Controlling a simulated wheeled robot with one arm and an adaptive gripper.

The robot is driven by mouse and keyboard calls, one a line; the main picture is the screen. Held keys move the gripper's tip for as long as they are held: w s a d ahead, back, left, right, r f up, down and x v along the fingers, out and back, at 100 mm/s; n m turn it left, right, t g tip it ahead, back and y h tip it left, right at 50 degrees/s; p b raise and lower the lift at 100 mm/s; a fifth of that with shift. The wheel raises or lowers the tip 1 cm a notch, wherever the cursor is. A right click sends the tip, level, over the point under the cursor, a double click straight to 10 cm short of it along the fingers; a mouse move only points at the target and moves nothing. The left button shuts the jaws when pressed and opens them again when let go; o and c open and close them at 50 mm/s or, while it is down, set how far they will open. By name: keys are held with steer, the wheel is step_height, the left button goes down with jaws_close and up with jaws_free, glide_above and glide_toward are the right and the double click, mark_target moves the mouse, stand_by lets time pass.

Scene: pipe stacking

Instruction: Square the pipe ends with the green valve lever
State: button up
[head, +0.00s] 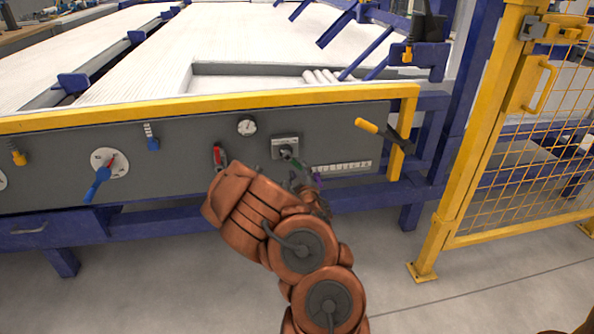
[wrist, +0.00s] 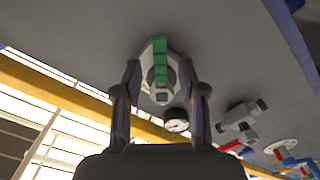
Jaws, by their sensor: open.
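The green valve lever (wrist: 160,62) stands on a pale valve body on the grey panel. In the wrist view it lies between the two fingers of my gripper (wrist: 160,70). The fingers are open on either side of it, and I cannot tell whether either touches it. In the head view the green lever (head: 297,162) shows small below a grey square plate (head: 285,143), with my gripper (head: 308,180) right at it and my copper arm below. Several pale pipes (head: 322,76) lie in the recess behind the yellow rail.
A yellow rail (head: 200,106) runs above the panel. A yellow mesh fence (head: 520,130) stands at the right.

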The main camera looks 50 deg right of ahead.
mark_target(297, 166)
steer(key=shift+b+x, duration=0.4)
steer(key=shift+x, duration=1.6)
jaws_close()
